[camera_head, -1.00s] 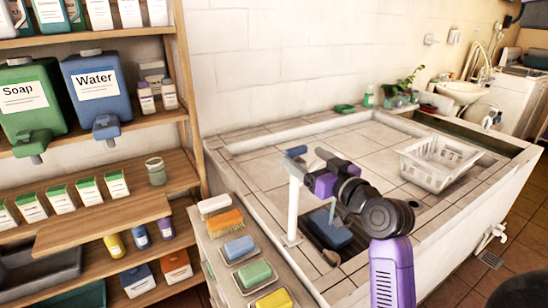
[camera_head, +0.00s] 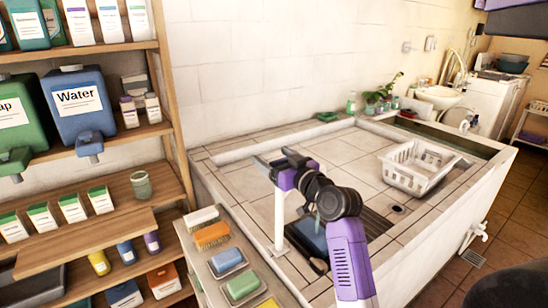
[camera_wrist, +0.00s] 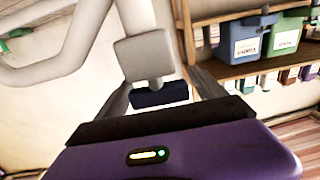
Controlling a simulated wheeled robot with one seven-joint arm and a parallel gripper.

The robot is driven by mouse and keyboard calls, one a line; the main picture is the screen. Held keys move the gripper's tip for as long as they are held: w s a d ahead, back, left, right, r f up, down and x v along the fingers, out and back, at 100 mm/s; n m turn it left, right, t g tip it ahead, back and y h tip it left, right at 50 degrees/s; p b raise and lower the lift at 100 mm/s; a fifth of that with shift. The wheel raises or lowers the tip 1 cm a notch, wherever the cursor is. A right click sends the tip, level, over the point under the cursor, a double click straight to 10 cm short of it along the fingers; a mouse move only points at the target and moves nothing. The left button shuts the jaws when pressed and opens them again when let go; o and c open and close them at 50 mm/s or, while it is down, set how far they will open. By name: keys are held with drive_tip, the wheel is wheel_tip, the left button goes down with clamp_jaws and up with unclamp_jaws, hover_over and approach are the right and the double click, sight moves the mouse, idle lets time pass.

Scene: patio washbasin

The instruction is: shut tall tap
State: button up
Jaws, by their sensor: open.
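The tall tap (camera_head: 280,218) is a white upright post at the near left corner of the tiled basin. In the wrist view its pale body (camera_wrist: 143,58) has a dark blue handle (camera_wrist: 160,95) below it. My gripper (camera_head: 270,163) is at the top of the tap. In the wrist view my gripper (camera_wrist: 162,88) is open, with one finger on each side of the handle. I cannot tell whether the fingers touch it. In the head view my gripper hides the handle.
A blue tub (camera_head: 307,237) sits in the basin (camera_head: 240,205) beside the post, partly behind my arm. A white basket (camera_head: 418,165) stands at the basin's right. Soap bars and brushes (camera_head: 212,235) lie on the ledge at left, near shelves with a Water container (camera_head: 78,102).

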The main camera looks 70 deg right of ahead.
drive_tip(key=c, duration=1.4)
drive_tip(key=shift+o, duration=0.2)
